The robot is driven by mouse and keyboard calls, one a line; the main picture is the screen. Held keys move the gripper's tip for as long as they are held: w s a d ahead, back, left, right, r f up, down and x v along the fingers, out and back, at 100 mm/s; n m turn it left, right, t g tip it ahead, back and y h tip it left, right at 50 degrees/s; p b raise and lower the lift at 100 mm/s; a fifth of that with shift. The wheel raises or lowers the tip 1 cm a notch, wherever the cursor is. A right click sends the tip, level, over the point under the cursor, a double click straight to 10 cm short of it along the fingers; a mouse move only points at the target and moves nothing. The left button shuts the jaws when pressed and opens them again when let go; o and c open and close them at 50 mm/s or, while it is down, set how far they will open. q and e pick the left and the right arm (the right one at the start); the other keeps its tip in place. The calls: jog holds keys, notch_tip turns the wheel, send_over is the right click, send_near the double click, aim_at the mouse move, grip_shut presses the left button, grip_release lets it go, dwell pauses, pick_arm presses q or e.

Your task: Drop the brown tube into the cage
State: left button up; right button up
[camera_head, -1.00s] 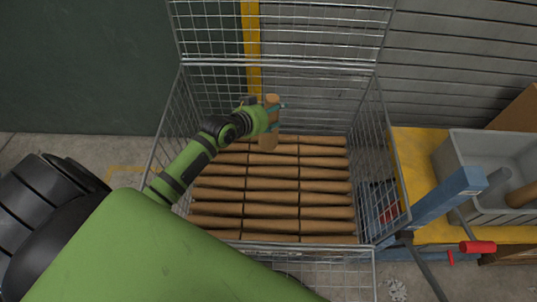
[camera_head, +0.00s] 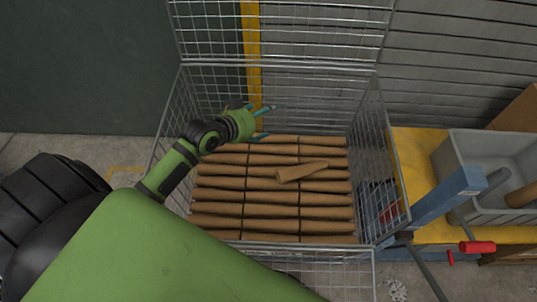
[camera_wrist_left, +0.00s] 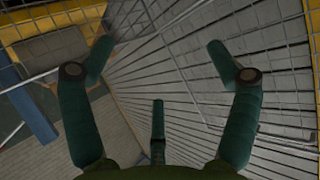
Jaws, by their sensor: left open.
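The wire cage (camera_head: 366,150) stands in the middle of the head view, with rows of brown tubes stacked inside. One brown tube (camera_head: 302,171) lies slightly askew on top of the rows, right of the middle. My left gripper (camera_head: 266,121) is inside the cage's outline, above and to the left of that tube, apart from it. Its fingers are spread and empty. In the left wrist view the open fingers (camera_wrist_left: 160,75) have nothing between them; wire mesh and a slatted wall show beyond. My right gripper is not in view.
At right, a yellow-topped table (camera_head: 411,170) carries a grey bin (camera_head: 455,165) holding a brown tube (camera_head: 522,195). A slatted wall (camera_head: 440,70) is behind.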

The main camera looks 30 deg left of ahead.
pick_arm(q)
jog(key=v, duration=0.6)
jog(key=shift+s+r, duration=0.2)
jog(key=shift+s, duration=0.15)
